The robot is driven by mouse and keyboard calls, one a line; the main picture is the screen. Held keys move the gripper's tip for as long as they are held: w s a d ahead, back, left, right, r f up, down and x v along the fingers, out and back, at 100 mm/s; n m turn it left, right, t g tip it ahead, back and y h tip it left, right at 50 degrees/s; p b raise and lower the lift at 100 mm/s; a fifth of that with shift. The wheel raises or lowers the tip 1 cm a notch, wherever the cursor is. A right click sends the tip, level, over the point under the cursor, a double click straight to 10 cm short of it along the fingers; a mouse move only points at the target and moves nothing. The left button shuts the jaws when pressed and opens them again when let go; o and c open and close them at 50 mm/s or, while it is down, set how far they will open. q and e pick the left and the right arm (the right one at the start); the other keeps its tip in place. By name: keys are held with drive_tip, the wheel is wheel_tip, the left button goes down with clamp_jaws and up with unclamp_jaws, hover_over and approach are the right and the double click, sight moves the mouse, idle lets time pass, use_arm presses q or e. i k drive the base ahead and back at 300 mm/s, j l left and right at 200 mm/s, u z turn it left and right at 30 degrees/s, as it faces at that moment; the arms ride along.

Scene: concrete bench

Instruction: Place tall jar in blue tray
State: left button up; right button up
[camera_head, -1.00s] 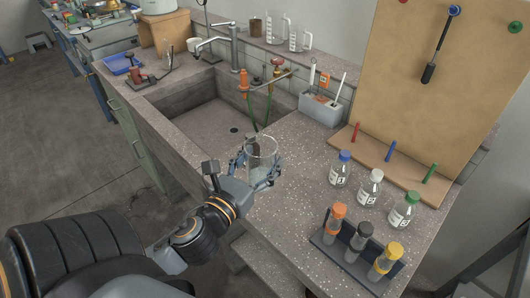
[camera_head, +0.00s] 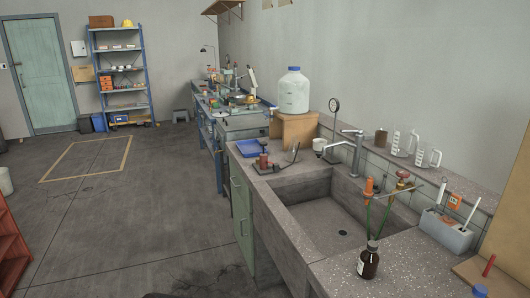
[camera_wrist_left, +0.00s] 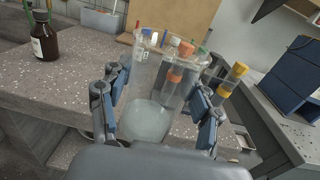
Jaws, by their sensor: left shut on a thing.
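My left gripper (camera_wrist_left: 163,88) shows only in the left wrist view. Its two blue-padded fingers are shut around a clear glass jar (camera_wrist_left: 150,120), which looks empty. In that view the jar is in front of the bench top. The blue tray (camera_head: 256,148) lies on the far part of the bench in the head view, beyond the sink. The jar and both grippers are outside the head view.
The sink (camera_head: 325,215) lies before the tray, with a tap (camera_head: 355,150). A brown bottle (camera_head: 370,262) stands at the sink's near edge. A large bottle (camera_head: 293,95) sits on a wooden box. Floor left of the bench is free.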

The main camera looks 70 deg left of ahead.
sight(251, 150)
drive_tip(key=k+j, duration=0.2)
drive_tip(key=j, duration=0.15)
drive_tip(key=k+j, duration=0.15)
drive_tip(key=j, duration=0.2)
drive_tip(key=k+j, duration=0.2)
drive_tip(key=j, duration=0.2)
drive_tip(key=k+j+u, duration=0.1)
drive_tip(key=j, duration=0.25)
drive_tip(key=k+j, duration=0.25)
drive_tip(key=i+j, duration=0.1)
drive_tip(key=j, duration=0.35)
drive_tip(key=i+j, duration=0.1)
drive_tip(key=j, duration=0.35)
drive_tip(key=i+j, duration=0.1)
drive_tip(key=j, duration=0.3)
drive_tip(key=i+j, duration=0.1)
drive_tip(key=j, duration=0.35)
drive_tip(key=i+j, duration=0.1)
drive_tip(key=j, duration=0.35)
drive_tip(key=i+j, duration=0.1)
drive_tip(key=j, duration=0.35)
drive_tip(key=i+j, duration=0.2)
drive_tip(key=j, duration=0.15)
drive_tip(key=i+j, duration=0.2)
drive_tip(key=j, duration=0.2)
drive_tip(key=i+j, duration=0.2)
drive_tip(key=j, duration=0.15)
drive_tip(key=i+j, duration=0.2)
drive_tip(key=j, duration=0.15)
drive_tip(key=z, duration=0.05)
